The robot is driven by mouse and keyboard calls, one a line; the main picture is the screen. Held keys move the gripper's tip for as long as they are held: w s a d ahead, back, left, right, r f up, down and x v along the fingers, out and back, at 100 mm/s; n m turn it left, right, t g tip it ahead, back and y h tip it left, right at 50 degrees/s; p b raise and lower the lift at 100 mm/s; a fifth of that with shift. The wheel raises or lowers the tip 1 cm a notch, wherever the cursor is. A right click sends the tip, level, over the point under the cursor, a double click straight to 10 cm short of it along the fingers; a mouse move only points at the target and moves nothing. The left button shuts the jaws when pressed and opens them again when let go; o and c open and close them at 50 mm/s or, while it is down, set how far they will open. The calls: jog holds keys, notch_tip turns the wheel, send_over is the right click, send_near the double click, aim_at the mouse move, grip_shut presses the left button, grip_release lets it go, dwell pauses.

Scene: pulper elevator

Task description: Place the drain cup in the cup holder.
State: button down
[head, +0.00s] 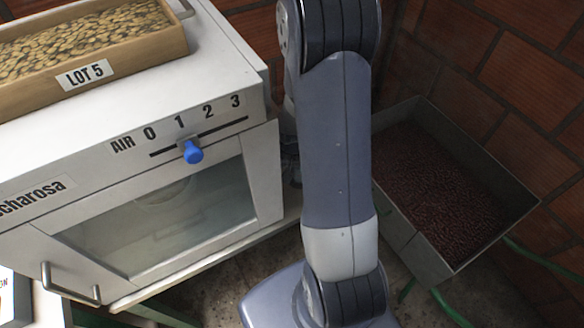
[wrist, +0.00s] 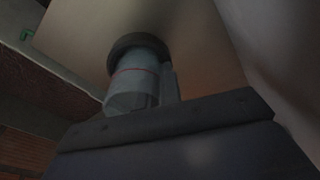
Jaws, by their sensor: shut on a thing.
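The drain cup (wrist: 132,88) shows in the wrist view as a pale, see-through cylinder with a thin red line around it. A dark ring (wrist: 138,44) sits at its far end; I cannot tell whether this is the cup's rim or part of a holder. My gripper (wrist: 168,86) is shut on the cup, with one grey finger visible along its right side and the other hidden. In the head view my arm hides the gripper and cup. I cannot make out the cup holder for certain in either view.
A white cabinet (head: 105,125) with a blue slider knob (head: 193,152) and glass door (head: 165,215) stands left of my arm. A wooden LOT 5 tray (head: 130,65) of beans lies on top. A metal bin (head: 430,265) of dark red beans stands right, before a brick wall (head: 500,90).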

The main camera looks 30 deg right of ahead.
jog(key=shift+s+f, duration=0.1)
jog(key=shift+f, duration=0.2)
